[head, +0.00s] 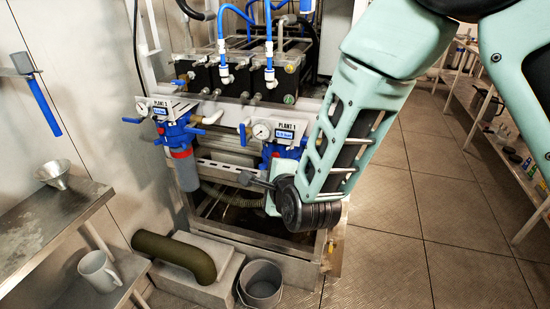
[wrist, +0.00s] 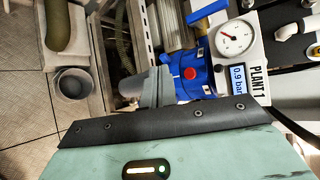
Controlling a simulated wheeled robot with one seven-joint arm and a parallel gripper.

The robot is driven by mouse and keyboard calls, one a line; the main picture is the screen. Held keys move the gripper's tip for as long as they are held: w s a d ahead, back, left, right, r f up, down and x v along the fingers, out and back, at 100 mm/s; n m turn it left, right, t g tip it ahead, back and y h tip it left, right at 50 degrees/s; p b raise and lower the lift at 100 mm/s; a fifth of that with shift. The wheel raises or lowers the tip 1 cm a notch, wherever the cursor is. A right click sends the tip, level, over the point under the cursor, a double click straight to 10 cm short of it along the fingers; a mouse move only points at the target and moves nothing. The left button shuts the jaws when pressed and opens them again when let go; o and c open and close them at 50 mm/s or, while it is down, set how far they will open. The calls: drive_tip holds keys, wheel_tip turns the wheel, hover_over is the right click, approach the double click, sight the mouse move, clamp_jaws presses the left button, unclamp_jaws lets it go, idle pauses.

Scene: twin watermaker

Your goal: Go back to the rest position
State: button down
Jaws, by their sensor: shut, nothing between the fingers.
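My mint-green arm reaches down from the upper right in the head view. My gripper (head: 246,179) is shut and empty at the front of the watermaker frame, just below the blue Plant 1 filter head (head: 284,148). The gripper's grey fingers (wrist: 155,86) also show in the wrist view, in front of the blue filter head with its red button (wrist: 190,73). I cannot tell whether they touch it. The Plant 1 gauge (wrist: 234,37) and a display reading 0.9 bar (wrist: 238,78) are beside it. My arm partly hides the Plant 1 unit.
A second plant unit with a blue head and grey housing (head: 183,168) stands left. A grey bucket (head: 261,283) and a green hose (head: 175,256) are low in front. A steel shelf (head: 45,232) holds a funnel (head: 58,174); a mug (head: 99,271) stands below. Floor (head: 405,235) at right is clear.

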idle(0.3)
drive_tip(key=s+d+r+n+g, duration=0.1)
drive_tip(key=s+r+n+g, duration=0.1)
drive_tip(key=s+n+g, duration=0.35)
drive_tip(key=s+d+r+n+g, duration=0.2)
drive_tip(key=s+r+n, duration=0.1)
drive_tip(key=s+n, duration=0.6)
drive_tip(key=s+d+r+n+g+h, duration=0.2)
drive_tip(key=s+d+n+g+h, duration=0.1)
drive_tip(key=s+d+n, duration=0.7)
drive_tip(key=s+n+g, duration=0.1)
drive_tip(key=s, duration=0.2)
drive_tip(key=shift+s+d+r+g+h, duration=0.3)
drive_tip(key=shift+s+g+h, duration=0.05)
drive_tip(key=shift+s+h, duration=0.05)
